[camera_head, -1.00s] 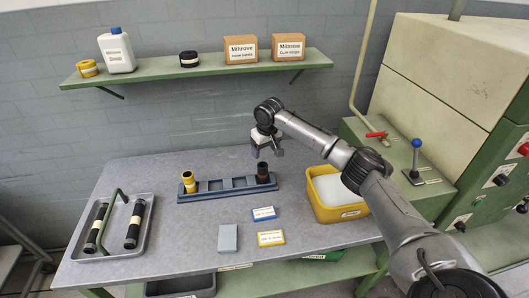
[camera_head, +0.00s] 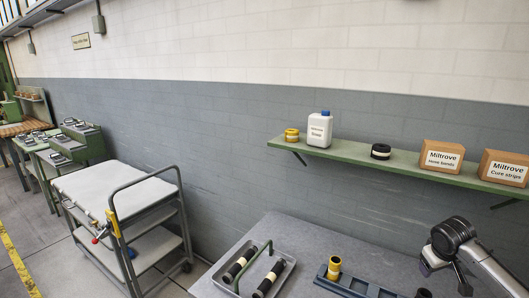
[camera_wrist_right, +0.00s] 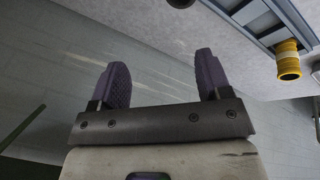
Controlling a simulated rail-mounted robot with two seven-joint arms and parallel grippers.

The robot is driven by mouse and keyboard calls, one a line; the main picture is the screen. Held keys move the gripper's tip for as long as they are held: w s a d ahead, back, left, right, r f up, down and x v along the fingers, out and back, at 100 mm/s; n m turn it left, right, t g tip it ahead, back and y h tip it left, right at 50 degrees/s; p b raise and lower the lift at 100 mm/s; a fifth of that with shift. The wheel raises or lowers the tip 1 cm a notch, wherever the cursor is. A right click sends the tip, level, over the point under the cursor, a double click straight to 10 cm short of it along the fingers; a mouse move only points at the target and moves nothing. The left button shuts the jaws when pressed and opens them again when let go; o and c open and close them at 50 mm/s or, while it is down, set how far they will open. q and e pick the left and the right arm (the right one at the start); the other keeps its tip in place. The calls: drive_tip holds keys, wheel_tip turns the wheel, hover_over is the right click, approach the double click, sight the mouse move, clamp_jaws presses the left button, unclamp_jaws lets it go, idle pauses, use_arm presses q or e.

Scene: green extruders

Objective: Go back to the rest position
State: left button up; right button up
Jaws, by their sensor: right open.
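My right gripper (camera_wrist_right: 160,82) is open and empty in the right wrist view, its two purple-grey fingers spread wide apart. In the head view my right arm comes in at the lower right, with the gripper (camera_head: 445,280) over the workbench, partly cut by the frame's edge. Near it a yellow cylinder (camera_head: 334,267) stands in the blue-grey rack (camera_head: 342,284). The yellow cylinder also shows in the right wrist view (camera_wrist_right: 288,62), well apart from the fingers. My left gripper is not in view.
A tray (camera_head: 288,272) with black rollers lies on the workbench (camera_head: 312,240). A green shelf (camera_head: 345,157) with a white bottle (camera_head: 319,130), rolls and boxes (camera_head: 440,158) hangs above. A white-topped cart (camera_head: 135,190) stands left of the bench.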

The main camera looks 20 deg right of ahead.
drive_tip(key=w+a+r+n+t+h, duration=0.1)
drive_tip(key=w+a+r+n+t, duration=0.15)
drive_tip(key=a+r, duration=0.35)
drive_tip(key=w+a+r+n+t+h, duration=0.2)
drive_tip(key=a+r+n+t, duration=0.15)
drive_tip(key=a, duration=0.55)
drive_tip(key=s+a+f+t+y, duration=0.1)
drive_tip(key=s+a+f+t, duration=0.15)
drive_tip(key=a, duration=0.45)
drive_tip(key=s+a+f+t+y, duration=0.1)
drive_tip(key=s+a+f+y, duration=0.15)
drive_tip(key=a, duration=0.45)
drive_tip(key=s+a+f+m+g+y, duration=0.1)
drive_tip(key=s+a+f+g, duration=0.25)
drive_tip(key=s+f, duration=0.65)
drive_tip(key=s+a+f+g+y, duration=0.15)
drive_tip(key=s+a+f, duration=0.35)
drive_tip(key=s+f, duration=0.5)
drive_tip(key=s+a+f+m+g+y, duration=0.1)
drive_tip(key=s+a+f+g, duration=0.45)
drive_tip(key=s, duration=0.75)
wheel_tip(320, 180, up, 32)
drive_tip(key=d+t+p, duration=0.1)
drive_tip(key=t+p, duration=0.1)
drive_tip(key=p, duration=3.1)
drive_tip(key=shift+w+d+r, duration=0.15)
drive_tip(key=shift+w+d, duration=0.25)
